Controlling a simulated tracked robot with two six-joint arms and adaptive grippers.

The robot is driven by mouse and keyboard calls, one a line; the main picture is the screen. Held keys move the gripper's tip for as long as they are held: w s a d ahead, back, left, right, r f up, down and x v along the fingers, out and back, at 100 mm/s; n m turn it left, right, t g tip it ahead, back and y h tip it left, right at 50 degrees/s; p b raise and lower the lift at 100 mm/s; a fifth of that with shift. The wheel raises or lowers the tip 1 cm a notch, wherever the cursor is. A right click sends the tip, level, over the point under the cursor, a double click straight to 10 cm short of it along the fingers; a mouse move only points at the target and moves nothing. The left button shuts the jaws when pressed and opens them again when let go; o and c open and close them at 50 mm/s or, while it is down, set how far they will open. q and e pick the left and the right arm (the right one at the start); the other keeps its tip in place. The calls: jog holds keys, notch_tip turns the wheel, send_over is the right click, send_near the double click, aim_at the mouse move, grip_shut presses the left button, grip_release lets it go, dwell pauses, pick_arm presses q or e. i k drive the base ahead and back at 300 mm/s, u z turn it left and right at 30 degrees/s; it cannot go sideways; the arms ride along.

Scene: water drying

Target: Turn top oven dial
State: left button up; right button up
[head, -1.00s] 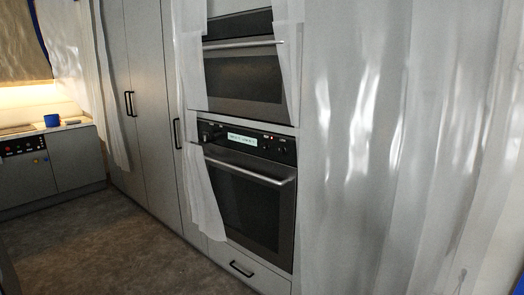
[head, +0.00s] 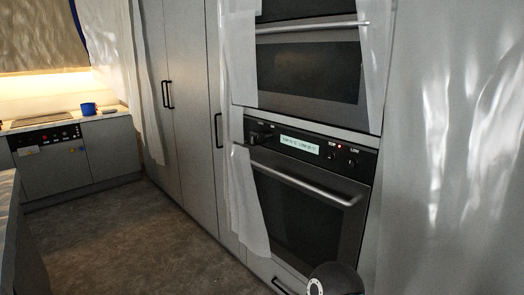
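The lower wall oven (head: 305,215) faces me at an angle, with a closed dark glass door and a long horizontal handle. Its black control panel (head: 283,146) has a lit display (head: 299,143) and a red light. Small labels right of the display look like "TOP" and "LOW". The dark dial under the first is the top dial (head: 331,156), and another dial (head: 351,161) is to its right. The dials' exact angles are too small to tell. A dark rounded part of my arm shows at the bottom edge. Neither gripper is in view.
An upper oven (head: 310,70) sits above, flanked by hanging translucent sheets. Tall grey cabinets (head: 185,110) stand to the left. A counter with a blue mug (head: 89,109) is at the back left. Another counter edge is at the lower left. The floor (head: 130,240) between is clear.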

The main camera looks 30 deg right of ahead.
aim_at(330, 155)
jog(key=z, duration=0.1)
jog(key=i, duration=1.45)
jog(key=z, duration=0.65)
jog(key=k, duration=0.75)
jog(key=z, duration=0.25)
jog(key=i, duration=0.75)
jog(key=u, duration=0.1)
